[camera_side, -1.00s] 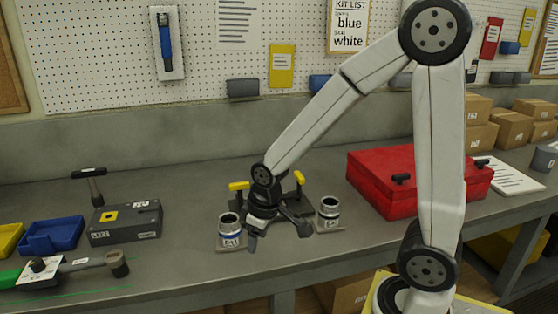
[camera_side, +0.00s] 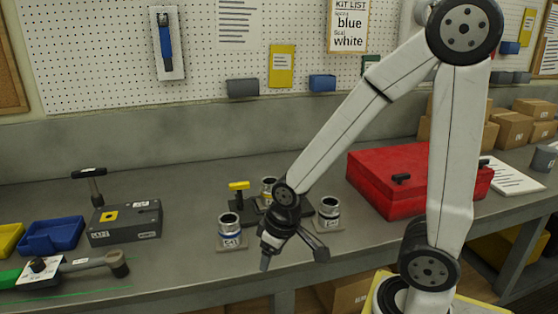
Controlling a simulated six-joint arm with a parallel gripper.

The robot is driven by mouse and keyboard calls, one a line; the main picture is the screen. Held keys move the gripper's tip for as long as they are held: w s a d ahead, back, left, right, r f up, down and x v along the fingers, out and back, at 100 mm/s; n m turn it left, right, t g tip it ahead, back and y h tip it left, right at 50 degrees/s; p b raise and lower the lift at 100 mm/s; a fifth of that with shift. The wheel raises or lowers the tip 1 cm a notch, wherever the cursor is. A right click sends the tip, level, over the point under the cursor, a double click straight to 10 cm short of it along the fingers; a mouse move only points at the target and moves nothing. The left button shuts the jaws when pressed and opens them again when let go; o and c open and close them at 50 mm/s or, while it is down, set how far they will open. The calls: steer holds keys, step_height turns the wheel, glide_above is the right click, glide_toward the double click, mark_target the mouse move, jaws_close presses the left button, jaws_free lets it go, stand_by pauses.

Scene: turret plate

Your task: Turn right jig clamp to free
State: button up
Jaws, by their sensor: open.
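My gripper (camera_side: 292,256) is open and empty, tilted over the front of the bench, in front of the jig. The dark jig plate (camera_side: 238,210) sits behind it and is partly hidden by my wrist. A yellow-topped clamp (camera_side: 239,187) stands upright at the jig's left side. The right jig clamp is hidden behind my arm. A metal cylinder part (camera_side: 269,190) shows between the left clamp and my wrist. A labelled metal cylinder (camera_side: 230,232) with a blue band stands on a grey base at left. Another metal cylinder (camera_side: 329,211) stands on a base at right.
A red case (camera_side: 375,175) lies at the back right. The bench between the fixture and the left cylinder is clear.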

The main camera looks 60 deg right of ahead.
steer(key=o, duration=0.3)
steer(key=w+d+r+n, duration=0.2)
steer(key=w+d+r, duration=0.1)
steer(key=w+d, duration=0.45)
steer(key=d+r+n+g, duration=0.1)
steer(key=d+r+n, duration=0.1)
steer(key=d, duration=0.6)
steer(key=w+d+r+n, duration=0.1)
steer(key=d+r+n, duration=0.1)
steer(key=d, duration=0.6)
steer(key=d+r+n+g, duration=0.1)
steer(key=d+r+n, duration=0.1)
steer(key=d, duration=0.5)
steer(key=shift+w+d+r+n+g, duration=0.25)
steer(key=shift+w+d+n+g, duration=0.05)
steer(key=shift+w+d, duration=0.1)
steer(key=shift+s+d+r, duration=0.1)
steer(key=shift+s+d, duration=0.05)
steer(key=shift+d, duration=0.25)
steer(key=shift+f, duration=3.9)
